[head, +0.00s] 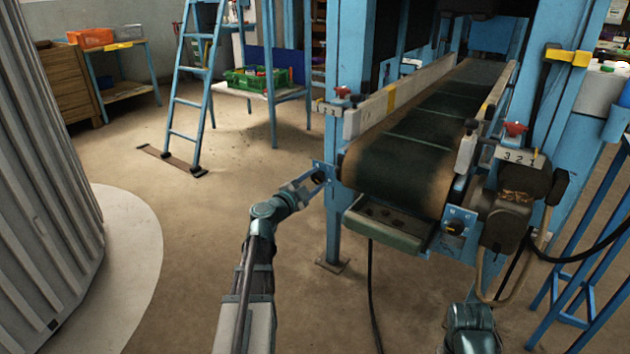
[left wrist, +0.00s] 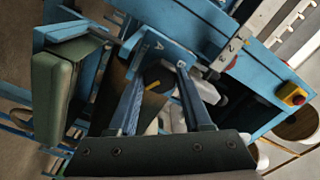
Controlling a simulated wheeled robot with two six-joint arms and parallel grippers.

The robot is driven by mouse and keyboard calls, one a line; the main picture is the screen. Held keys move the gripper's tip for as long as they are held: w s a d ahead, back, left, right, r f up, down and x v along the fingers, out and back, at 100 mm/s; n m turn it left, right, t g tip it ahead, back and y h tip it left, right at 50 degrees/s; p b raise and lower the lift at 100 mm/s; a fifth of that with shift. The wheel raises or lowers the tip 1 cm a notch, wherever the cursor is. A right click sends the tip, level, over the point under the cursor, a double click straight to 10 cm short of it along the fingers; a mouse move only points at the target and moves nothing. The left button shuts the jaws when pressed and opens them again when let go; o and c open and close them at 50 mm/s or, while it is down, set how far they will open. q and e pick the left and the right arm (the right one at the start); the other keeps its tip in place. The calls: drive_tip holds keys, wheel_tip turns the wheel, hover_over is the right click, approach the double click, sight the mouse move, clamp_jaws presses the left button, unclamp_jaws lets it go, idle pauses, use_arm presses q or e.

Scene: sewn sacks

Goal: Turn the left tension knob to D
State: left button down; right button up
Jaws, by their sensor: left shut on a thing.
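The left tension knob (left wrist: 150,78) is a dark round knob with a yellow mark, between my left fingers in the left wrist view. Behind it is a blue plate (left wrist: 163,47) with the letters A and B showing; the other letters are hidden. The plate (head: 329,172) also shows in the head view at the near left corner of the conveyor. My left gripper (head: 318,178) is shut on the knob, its fingers (left wrist: 160,72) on either side of it. Of my right arm only a teal link shows at the bottom of the head view; its gripper is not seen.
The conveyor belt (head: 400,165) runs away between blue posts. A second blue plate with a black knob (head: 456,228) sits at its near right corner, beside a motor (head: 510,212).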

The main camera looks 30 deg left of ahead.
use_arm(q)
drive_tip(key=shift+c, duration=1.7)
unclamp_jaws()
drive_tip(key=s+a, duration=0.1)
drive_tip(key=s, duration=1.3)
drive_tip(key=shift+w, duration=0.1)
